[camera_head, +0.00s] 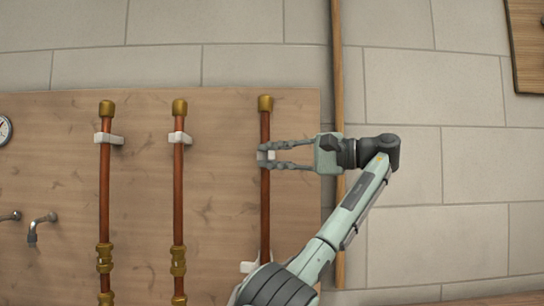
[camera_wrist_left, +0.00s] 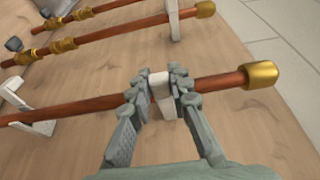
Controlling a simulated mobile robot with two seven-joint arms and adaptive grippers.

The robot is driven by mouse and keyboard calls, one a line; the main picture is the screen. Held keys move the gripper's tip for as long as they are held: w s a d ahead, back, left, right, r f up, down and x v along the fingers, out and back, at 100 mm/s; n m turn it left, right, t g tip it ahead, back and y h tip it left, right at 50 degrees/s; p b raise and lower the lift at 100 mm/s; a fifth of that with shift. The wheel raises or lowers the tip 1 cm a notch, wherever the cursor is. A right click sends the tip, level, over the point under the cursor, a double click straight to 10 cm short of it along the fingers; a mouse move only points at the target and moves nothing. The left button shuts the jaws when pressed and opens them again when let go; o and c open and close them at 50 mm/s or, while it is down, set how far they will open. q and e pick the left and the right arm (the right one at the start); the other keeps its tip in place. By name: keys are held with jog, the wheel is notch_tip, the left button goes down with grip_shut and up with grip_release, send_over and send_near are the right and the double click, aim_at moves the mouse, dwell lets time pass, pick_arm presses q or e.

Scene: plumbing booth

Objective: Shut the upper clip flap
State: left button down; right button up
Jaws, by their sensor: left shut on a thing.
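The upper clip (camera_head: 266,154) is a small white clip on the rightmost copper pipe (camera_head: 265,215), below its brass end cap (camera_head: 265,103). My left gripper (camera_head: 262,154) reaches it from the right, with its fingers on both sides of the clip. In the left wrist view the fingers (camera_wrist_left: 160,82) are shut on the white clip flap (camera_wrist_left: 161,92), which lies across the pipe (camera_wrist_left: 215,83). The fingers hide part of the clip, so I cannot tell whether it is latched. My right gripper is not in view.
A lower white clip (camera_wrist_left: 30,117) on the same pipe looks open. Two more copper pipes (camera_head: 104,190) (camera_head: 179,205) with white clips and brass fittings stand to the left on the wooden board (camera_head: 220,180). A wooden post (camera_head: 338,60) runs beside the board.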

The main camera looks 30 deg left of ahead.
pick_arm(q)
jog(key=c, duration=1.4)
grip_release()
jog(key=w+d, duration=0.1)
jog(key=d, duration=0.6)
jog(key=shift+w+d, duration=0.15)
jog(key=shift+d, duration=0.05)
